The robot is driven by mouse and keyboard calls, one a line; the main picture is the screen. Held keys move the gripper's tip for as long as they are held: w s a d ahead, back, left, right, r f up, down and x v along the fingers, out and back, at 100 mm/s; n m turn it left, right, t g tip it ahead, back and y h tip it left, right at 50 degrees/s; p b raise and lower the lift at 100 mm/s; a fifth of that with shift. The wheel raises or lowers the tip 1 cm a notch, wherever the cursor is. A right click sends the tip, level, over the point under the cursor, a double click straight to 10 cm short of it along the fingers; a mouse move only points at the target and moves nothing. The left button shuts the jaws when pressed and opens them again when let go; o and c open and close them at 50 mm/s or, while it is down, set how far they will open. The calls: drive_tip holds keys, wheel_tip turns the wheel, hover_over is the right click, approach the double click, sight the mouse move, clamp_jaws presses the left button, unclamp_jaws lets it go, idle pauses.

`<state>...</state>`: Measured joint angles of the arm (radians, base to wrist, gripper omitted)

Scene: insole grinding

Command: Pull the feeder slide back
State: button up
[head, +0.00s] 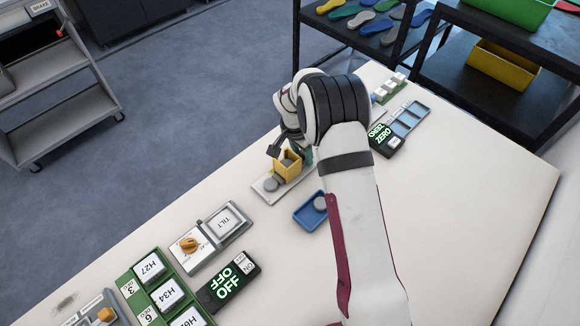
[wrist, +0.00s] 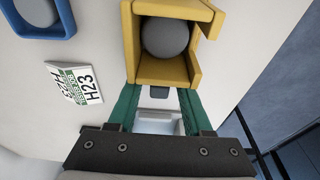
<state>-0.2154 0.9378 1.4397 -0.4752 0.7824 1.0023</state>
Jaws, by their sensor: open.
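In the wrist view the yellow slide (wrist: 190,72) fills the top middle, holding the grey round piece (wrist: 166,38). My gripper (wrist: 159,98) is open, its two green fingers apart, tips close to the slide's near edge. A small dark tab (wrist: 158,92) shows between the fingers. I cannot tell whether the fingers touch the slide. In the head view my wrist partly hides the gripper.
A blue tray (head: 300,217) with a grey disc lies close by, right of the feeder. A white H23 card (wrist: 75,83) lies on the table beside it. A tilt unit (head: 222,224), an OFF display (head: 228,282) and a ZERO display (head: 384,140) stand along the table.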

drive_tip(key=c, duration=0.7)
drive_tip(key=shift+o, duration=0.2)
drive_tip(key=shift+w+d, duration=2.2)
drive_tip(key=o, duration=0.7)
drive_tip(key=shift+c, duration=0.2)
wheel_tip(320, 180, up, 7)
drive_tip(key=shift+s+r, duration=0.1)
